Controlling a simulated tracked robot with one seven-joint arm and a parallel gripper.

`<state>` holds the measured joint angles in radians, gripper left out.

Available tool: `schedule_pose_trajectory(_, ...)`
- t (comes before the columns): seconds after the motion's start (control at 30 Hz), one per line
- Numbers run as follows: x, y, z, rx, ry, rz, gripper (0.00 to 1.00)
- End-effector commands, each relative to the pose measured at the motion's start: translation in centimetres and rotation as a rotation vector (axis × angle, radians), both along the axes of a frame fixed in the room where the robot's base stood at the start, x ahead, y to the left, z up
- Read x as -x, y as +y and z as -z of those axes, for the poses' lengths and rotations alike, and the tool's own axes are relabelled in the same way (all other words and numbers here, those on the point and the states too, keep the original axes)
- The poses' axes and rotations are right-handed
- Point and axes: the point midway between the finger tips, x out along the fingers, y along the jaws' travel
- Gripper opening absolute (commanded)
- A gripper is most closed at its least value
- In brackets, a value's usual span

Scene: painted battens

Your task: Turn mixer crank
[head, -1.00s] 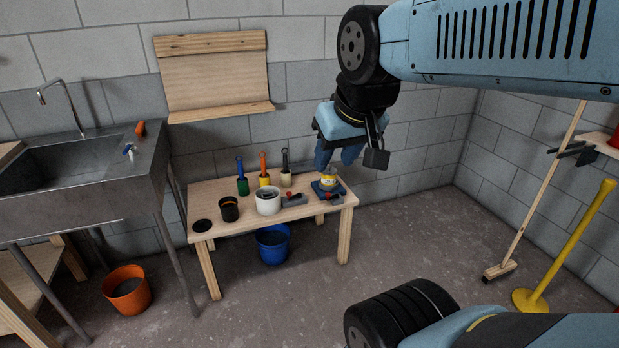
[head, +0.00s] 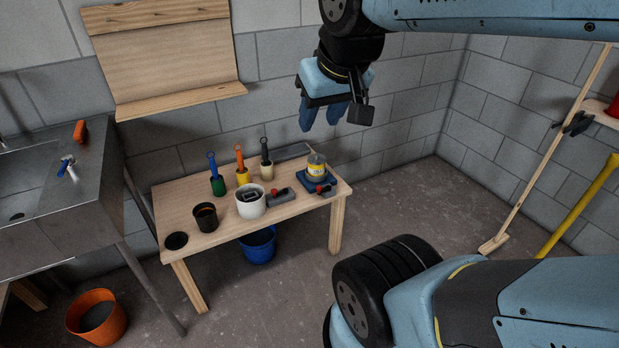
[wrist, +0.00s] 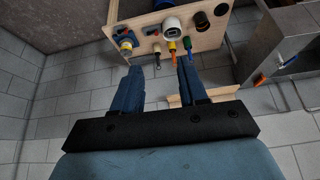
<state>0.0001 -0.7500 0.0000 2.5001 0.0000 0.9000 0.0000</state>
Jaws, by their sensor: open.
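A yellow-banded can (head: 316,168) stands on a blue base (head: 318,184) at the right end of the wooden table. A small red knob (head: 321,188) shows at the front of that base. A second red knob (head: 273,190) sits on a grey block (head: 281,197) beside a white pot (head: 250,203). I cannot tell for certain which knob belongs to the mixer crank. My gripper (head: 324,117) is open and empty, its blue fingers pointing down, above and behind the table's right part, apart from everything. The wrist view shows its fingers (wrist: 160,68) spread, with the blue base (wrist: 122,42) beyond.
Brushes with green (head: 218,185), yellow (head: 242,176) and cream (head: 266,171) lower parts stand at the table's back. A black cup (head: 205,218) is at the left. A blue bucket (head: 258,248) sits below. A wooden wall shelf (head: 180,100) and steel sink (head: 75,215) are to the left.

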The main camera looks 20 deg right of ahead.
Motion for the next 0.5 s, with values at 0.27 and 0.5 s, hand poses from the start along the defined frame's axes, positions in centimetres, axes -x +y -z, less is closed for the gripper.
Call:
schedule_pose_trajectory(0.27,-0.2,0.0,0.0,0.001,-0.001,0.000,0.50)
schedule_pose_trajectory(0.5,-4.5,-1.6,0.3,0.041,-0.032,0.007,0.50)
